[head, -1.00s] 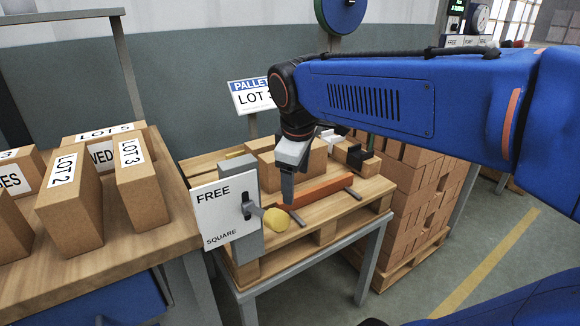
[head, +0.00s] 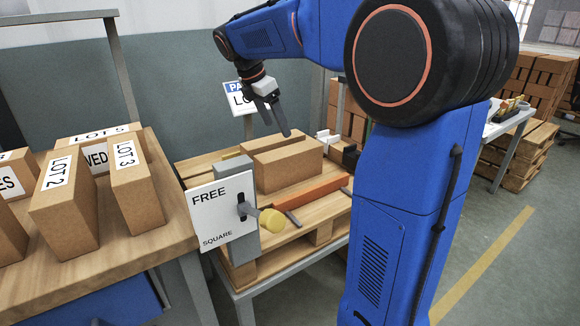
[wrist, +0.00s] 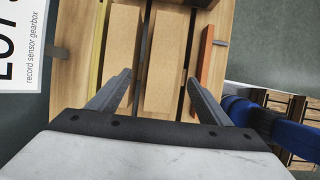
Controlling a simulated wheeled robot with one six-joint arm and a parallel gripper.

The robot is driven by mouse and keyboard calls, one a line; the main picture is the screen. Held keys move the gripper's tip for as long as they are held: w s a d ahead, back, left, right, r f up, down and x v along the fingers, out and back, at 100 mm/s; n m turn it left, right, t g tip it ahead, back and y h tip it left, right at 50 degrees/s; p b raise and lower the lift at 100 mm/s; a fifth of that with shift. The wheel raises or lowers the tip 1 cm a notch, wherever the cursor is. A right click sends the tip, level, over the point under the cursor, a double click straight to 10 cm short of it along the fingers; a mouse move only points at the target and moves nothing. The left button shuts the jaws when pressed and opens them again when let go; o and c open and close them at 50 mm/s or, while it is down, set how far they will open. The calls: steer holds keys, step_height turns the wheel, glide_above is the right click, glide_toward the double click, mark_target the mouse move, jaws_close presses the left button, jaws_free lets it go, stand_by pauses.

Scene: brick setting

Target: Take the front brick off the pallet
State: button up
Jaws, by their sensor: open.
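Two brown bricks lie side by side on the wooden pallet (head: 318,234). The front brick (head: 290,169) is nearer the orange bar (head: 311,192); the rear brick (head: 268,146) lies behind it. My gripper (head: 277,128) is open and empty, above the bricks with its fingers pointing down. In the wrist view, my gripper (wrist: 160,78) has its fingertips on either side of the front brick (wrist: 165,58). The left fingertip overlaps the rear brick (wrist: 122,50) near the dark gap between them.
A bench (head: 165,240) with labelled LOT boxes is at left. A PALLET sign (head: 236,99) stands behind. My arm hides the pallet's right end.

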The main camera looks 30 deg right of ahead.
mark_target(287, 150)
steer(key=x, duration=1)
steer(key=shift+s+d+f, duration=0.1)
steer(key=shift+f, duration=0.2)
steer(key=shift+s+x, duration=0.15)
steer(key=shift+x, duration=1.25)
steer(key=shift+s+x, duration=0.15)
steer(key=shift+x, duration=1.2)
steer(key=shift+d, duration=0.1)
steer(key=shift+r, duration=0.1)
jaws_close()
